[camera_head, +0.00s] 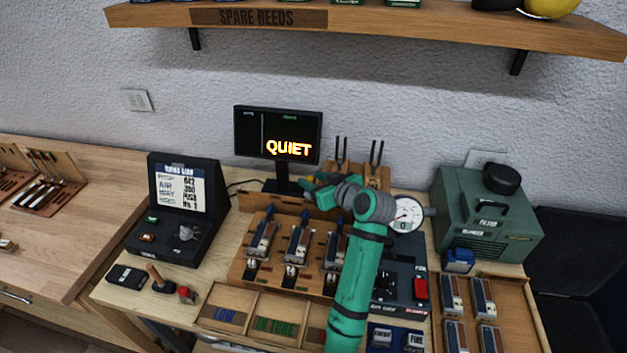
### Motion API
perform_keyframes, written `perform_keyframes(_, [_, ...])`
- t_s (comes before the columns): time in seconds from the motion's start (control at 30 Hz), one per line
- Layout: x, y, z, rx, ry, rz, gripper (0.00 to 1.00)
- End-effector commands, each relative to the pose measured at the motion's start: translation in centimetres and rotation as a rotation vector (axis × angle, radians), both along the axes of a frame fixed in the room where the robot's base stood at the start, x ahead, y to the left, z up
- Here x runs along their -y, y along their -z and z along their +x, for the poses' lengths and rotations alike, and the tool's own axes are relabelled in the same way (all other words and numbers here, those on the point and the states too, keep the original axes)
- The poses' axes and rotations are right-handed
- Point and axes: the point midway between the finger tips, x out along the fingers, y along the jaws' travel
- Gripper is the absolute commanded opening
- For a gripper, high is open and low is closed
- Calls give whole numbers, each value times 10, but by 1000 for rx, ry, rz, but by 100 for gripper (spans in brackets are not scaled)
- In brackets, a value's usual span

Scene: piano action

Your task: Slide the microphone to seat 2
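A wooden board (276,243) carries three seats in a row, each with a grey and brown block: left (261,240), middle (298,243) and right (334,250). Blue-topped pieces stand behind the blocks. Small number tags sit at the front, too small to read. A wooden rail (262,201) runs behind the seats. My gripper (308,186) is at this rail, behind the middle seat, below the monitor. I cannot make out the microphone; my gripper and wrist hide part of the rail. The fingers are too small to show whether they are open or shut.
A monitor (278,133) reading "QUIET" stands behind. A round dial (406,215) and a green box (487,222) are to the right. A wooden tray (510,300) holds several blocks. A black console (176,215) stands left. My arm covers part of the right seat.

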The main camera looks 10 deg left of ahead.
Motion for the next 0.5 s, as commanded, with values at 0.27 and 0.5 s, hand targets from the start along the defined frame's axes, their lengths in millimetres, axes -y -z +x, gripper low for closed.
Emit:
perform_keyframes(0.27, [24, -14, -23, 3, 3, 0, 37])
perform_keyframes(0.5, [51, -30, -53, 3, 1, 0, 37])
